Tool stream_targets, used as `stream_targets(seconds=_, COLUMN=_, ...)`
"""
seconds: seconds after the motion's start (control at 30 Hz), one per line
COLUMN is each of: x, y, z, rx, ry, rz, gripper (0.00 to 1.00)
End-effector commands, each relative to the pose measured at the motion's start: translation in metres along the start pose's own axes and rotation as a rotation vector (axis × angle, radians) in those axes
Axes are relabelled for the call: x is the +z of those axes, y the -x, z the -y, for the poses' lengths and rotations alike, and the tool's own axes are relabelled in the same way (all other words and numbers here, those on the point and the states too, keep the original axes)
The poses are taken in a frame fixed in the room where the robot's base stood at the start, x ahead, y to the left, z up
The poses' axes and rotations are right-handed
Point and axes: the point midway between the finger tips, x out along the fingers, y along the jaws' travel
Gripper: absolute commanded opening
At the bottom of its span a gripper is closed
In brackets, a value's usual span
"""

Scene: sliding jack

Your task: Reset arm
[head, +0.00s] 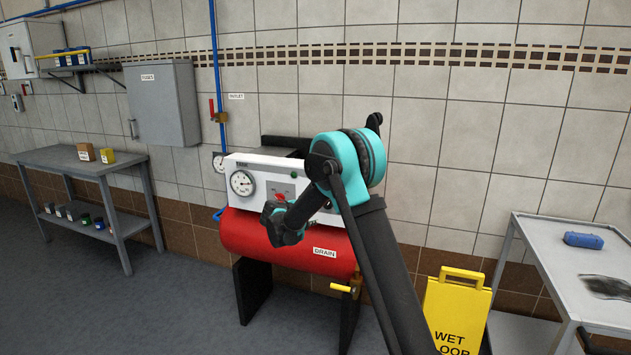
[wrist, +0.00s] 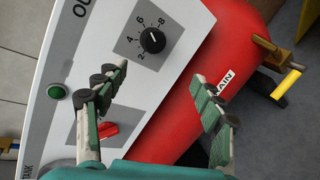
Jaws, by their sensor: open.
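My gripper (wrist: 162,82) is open and empty in the wrist view, its two fingers spread over the compressor's white panel (wrist: 185,22) and red tank (wrist: 240,40). A red switch (wrist: 108,131) sits behind the left finger and is partly hidden. A black dial (wrist: 152,40) with numbers and a green button (wrist: 55,92) are also on the panel. In the head view my arm reaches across the red tank (head: 255,236) and hides the panel's right part. The gauge (head: 242,183) shows at the panel's left. Contact between the fingers and the panel cannot be told.
A yellow drain valve (head: 347,288) sticks out at the tank's lower right. A yellow wet floor sign (head: 457,310) and a cart (head: 545,250) with a blue object stand to the right. A grey table (head: 75,160) stands at the left. Open floor lies between the table and tank.

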Motion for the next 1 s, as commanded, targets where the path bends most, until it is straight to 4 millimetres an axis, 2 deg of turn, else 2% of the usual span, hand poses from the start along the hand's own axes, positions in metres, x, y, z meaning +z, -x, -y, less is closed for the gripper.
stream_targets(seconds=0.03, x=0.025, y=0.001, z=0.007, rx=-0.039, ry=-0.046, rz=0.002, gripper=0.68)
stream_targets(seconds=0.2, x=0.093, y=0.009, z=0.037, rx=-0.174, ry=-0.214, rz=0.004, gripper=0.68)
stream_targets(seconds=0.37, x=0.152, y=0.027, z=0.072, rx=-0.298, ry=-0.378, rz=0.012, gripper=0.68)
stream_targets(seconds=0.5, x=0.198, y=0.050, z=0.107, rx=-0.403, ry=-0.523, rz=0.023, gripper=0.68)
stream_targets(seconds=0.8, x=0.273, y=0.116, z=0.191, rx=-0.620, ry=-0.844, rz=0.059, gripper=0.68)
stream_targets(seconds=1.0, x=0.305, y=0.169, z=0.250, rx=-0.758, ry=-1.059, rz=0.089, gripper=0.68)
